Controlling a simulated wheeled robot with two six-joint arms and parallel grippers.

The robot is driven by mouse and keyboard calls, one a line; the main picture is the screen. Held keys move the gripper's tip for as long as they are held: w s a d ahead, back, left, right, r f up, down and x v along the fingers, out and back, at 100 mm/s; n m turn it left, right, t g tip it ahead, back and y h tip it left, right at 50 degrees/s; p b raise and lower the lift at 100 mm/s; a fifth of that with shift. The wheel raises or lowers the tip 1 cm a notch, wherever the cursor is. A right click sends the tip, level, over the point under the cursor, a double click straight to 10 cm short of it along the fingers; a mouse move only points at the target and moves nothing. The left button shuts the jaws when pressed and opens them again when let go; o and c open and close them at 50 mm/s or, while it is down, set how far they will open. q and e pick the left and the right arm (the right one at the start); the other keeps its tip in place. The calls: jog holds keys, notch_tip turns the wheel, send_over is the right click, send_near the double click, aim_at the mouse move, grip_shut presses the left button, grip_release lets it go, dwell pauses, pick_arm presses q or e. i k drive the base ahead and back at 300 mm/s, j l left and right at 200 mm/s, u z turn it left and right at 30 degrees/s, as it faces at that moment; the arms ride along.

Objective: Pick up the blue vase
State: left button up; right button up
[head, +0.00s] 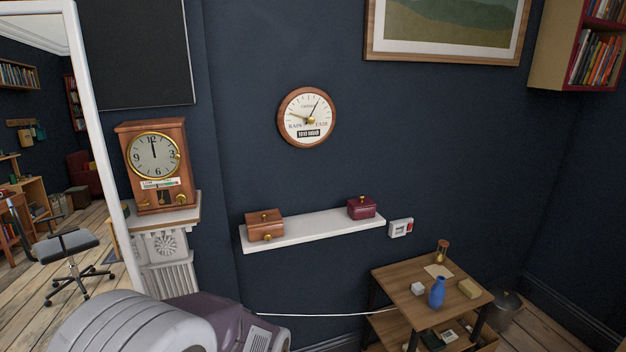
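The blue vase (436,293) stands upright on the top of a small wooden side table (395,275) at the lower right. Neither of my grippers shows in the head view, and nothing is seen touching the vase.
A white wall shelf (315,230) holds two small boxes. A grey and purple rounded object (150,325) fills the lower left foreground. A thin white cord (320,314) runs toward the table. A dark bin (505,306) stands behind the table's right side.

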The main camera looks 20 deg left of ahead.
aim_at(437, 292)
jog(key=i+u, duration=0.2)
jog(key=u, duration=0.25)
jog(key=i+l+u, duration=0.1)
jog(key=u, duration=0.35)
jog(key=i+l+u, duration=0.25)
jog(key=u, duration=0.15)
jog(key=i+l+u, duration=0.2)
jog(key=u, duration=0.25)
jog(key=i+l+u, duration=0.1)
jog(key=l+u, duration=0.15)
jog(key=u, duration=0.2)
jog(key=l+u, duration=0.3)
jog(key=u, duration=0.15)
jog(key=i+l+u, duration=0.1)
jog(key=l+u, duration=0.5)
jog(key=l, duration=0.1)
